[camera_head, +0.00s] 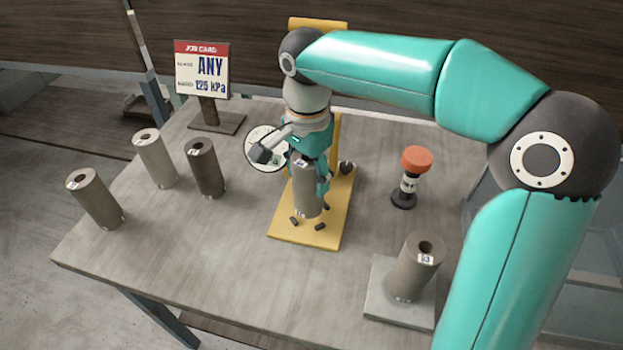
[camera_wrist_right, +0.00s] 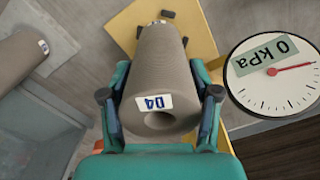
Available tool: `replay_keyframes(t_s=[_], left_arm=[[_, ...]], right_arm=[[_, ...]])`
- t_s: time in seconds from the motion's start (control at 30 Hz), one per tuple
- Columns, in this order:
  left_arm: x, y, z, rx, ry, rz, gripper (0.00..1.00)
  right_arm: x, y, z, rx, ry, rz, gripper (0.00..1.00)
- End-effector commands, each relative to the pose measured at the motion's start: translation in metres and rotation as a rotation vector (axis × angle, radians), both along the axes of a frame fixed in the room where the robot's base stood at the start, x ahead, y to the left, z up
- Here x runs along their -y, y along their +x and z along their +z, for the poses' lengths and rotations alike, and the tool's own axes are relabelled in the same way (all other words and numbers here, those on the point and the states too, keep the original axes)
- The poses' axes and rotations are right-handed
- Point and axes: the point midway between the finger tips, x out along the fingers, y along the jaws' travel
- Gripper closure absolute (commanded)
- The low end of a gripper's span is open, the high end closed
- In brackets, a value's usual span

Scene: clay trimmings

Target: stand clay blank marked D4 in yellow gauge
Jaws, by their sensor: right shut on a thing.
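My right gripper (camera_head: 309,178) is shut on the grey-brown clay blank (camera_head: 304,200), a cylinder with a hole in its top. In the right wrist view the blank (camera_wrist_right: 160,60) carries the label D4, and my right gripper's fingers (camera_wrist_right: 160,98) press on both sides. The blank is about upright over the yellow gauge's base (camera_head: 285,238), among small dark pegs. I cannot tell whether its bottom touches the base. The gauge's dial (camera_head: 258,157) is partly covered by my gripper; in the wrist view the dial (camera_wrist_right: 255,92) reads 0 kPa. My left gripper is not in view.
Three blanks (camera_head: 97,203), (camera_head: 156,160), (camera_head: 206,172) stand at the left. A blank marked D3 (camera_head: 412,275) stands on a grey slab (camera_head: 376,300) at front right. An orange-topped tool (camera_head: 415,160) stands right of the gauge. A job card (camera_head: 202,70) reads ANY, 125 kPa.

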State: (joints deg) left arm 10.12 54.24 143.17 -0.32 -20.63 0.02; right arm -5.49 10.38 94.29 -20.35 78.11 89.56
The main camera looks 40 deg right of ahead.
Motion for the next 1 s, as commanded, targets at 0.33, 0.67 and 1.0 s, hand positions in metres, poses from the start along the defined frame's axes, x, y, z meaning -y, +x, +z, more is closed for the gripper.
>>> replay_keyframes(t_s=[0.33, 0.67, 1.0], left_arm=[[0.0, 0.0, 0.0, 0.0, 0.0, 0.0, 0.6], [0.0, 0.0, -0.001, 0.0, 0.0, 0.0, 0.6], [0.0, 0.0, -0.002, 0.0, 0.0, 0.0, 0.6]], right_arm=[[0.008, 0.006, -0.033, 0.001, -0.001, -0.001, 1.0], [0.008, 0.007, -0.036, 0.003, 0.0, -0.001, 1.0], [0.008, 0.006, -0.037, 0.0, 0.0, -0.001, 0.13]])
